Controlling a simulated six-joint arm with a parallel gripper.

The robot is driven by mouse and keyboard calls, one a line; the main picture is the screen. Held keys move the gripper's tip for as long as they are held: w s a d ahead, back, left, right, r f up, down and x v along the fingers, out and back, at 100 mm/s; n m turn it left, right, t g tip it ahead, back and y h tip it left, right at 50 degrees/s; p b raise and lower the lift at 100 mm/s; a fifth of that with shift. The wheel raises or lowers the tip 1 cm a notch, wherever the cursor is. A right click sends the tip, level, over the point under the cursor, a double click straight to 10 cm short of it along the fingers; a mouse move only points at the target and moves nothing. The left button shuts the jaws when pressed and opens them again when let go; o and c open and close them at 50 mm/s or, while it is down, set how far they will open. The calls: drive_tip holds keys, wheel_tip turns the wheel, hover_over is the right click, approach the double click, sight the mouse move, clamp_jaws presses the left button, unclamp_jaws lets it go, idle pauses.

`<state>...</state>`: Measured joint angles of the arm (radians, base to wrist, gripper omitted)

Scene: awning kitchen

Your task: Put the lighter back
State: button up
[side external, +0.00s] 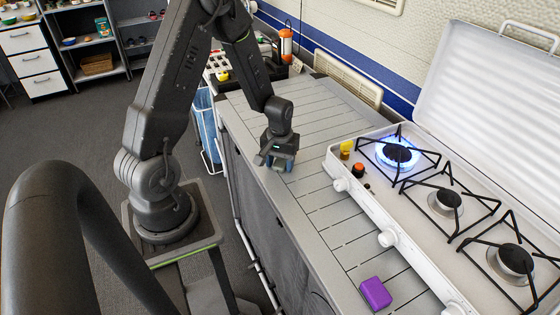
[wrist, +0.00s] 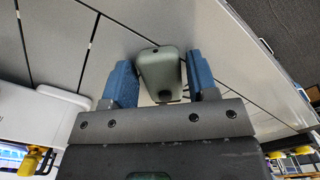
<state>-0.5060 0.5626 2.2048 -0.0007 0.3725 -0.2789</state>
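My gripper (side external: 279,160) is low over the slatted counter, beside its front edge. In the wrist view its two blue fingers (wrist: 161,80) stand apart around a grey-green object with a dark round spot, which looks like the lighter (wrist: 158,70). Narrow gaps seem to show between the object and the fingers. In the side view the object is small and mostly hidden by the fingers. I cannot tell whether it rests on the counter.
A white stove (side external: 408,231) stands to the right with its rear burner lit in blue flame (side external: 398,155). A yellow item (side external: 346,147) and an orange-topped knob (side external: 358,169) sit on its edge. A purple block (side external: 375,292) lies on the front counter (side external: 322,215). A lantern (side external: 286,45) stands behind.

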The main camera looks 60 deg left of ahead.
sight(280, 164)
drive_tip(key=shift+o, duration=1.1)
drive_tip(key=shift+r, duration=0.15)
wheel_tip(280, 164, up, 12)
drive_tip(key=s+d+r+m+t, duration=0.2)
drive_tip(key=s+d+r+m, duration=0.2)
drive_tip(key=d+r, duration=0.3)
drive_tip(key=s+d+r+m+t, duration=0.3)
drive_tip(key=s+d+r+m, duration=0.2)
drive_tip(key=d, duration=0.5)
wheel_tip(280, 164, up, 3)
drive_tip(key=s, duration=0.2)
drive_tip(key=shift+s+r+t, duration=0.15)
drive_tip(key=shift+s+t, duration=0.15)
drive_tip(key=shift+o, duration=0.4)
idle(0.4)
